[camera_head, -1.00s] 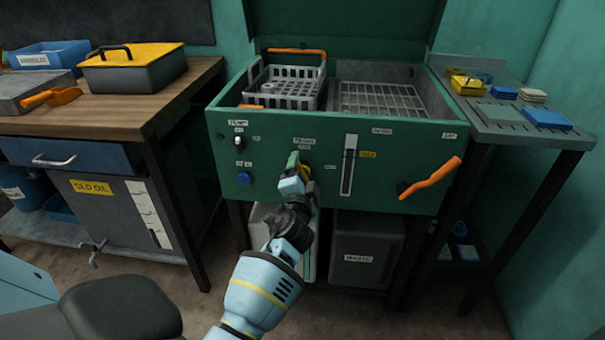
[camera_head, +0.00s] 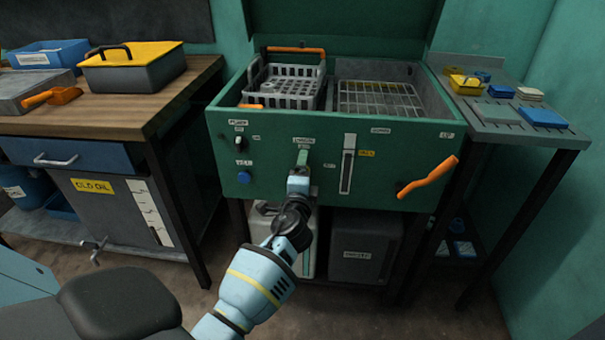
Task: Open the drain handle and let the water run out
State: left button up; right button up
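A green parts-washer tank (camera_head: 400,170) stands ahead with its lid up. My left arm reaches to the middle of its front panel. My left gripper (camera_head: 301,170) is at a small pale green upright piece (camera_head: 302,157), just below a white label (camera_head: 303,141) too blurred to read surely. This piece may be the drain handle; my wrist hides most of that spot. I cannot see whether the fingers are shut on it. An upright level gauge (camera_head: 347,164) is to its right. No running water shows. My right gripper is not in view.
An orange lever (camera_head: 428,178) juts from the panel's right side, and a blue button (camera_head: 244,178) is at left. A pale canister (camera_head: 308,258) and a dark bin (camera_head: 366,248) stand underneath. A workbench (camera_head: 115,110) is left, a side table (camera_head: 500,128) right.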

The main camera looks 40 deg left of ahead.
pick_arm(q)
jog(key=o, duration=0.9)
jog(key=shift+c, duration=0.2)
jog(key=v, duration=0.7)
jog(key=shift+s+d+p, duration=0.2)
jog(key=shift+s+p, duration=0.1)
jog(key=shift+s, duration=0.05)
jog(key=shift+f, duration=0.1)
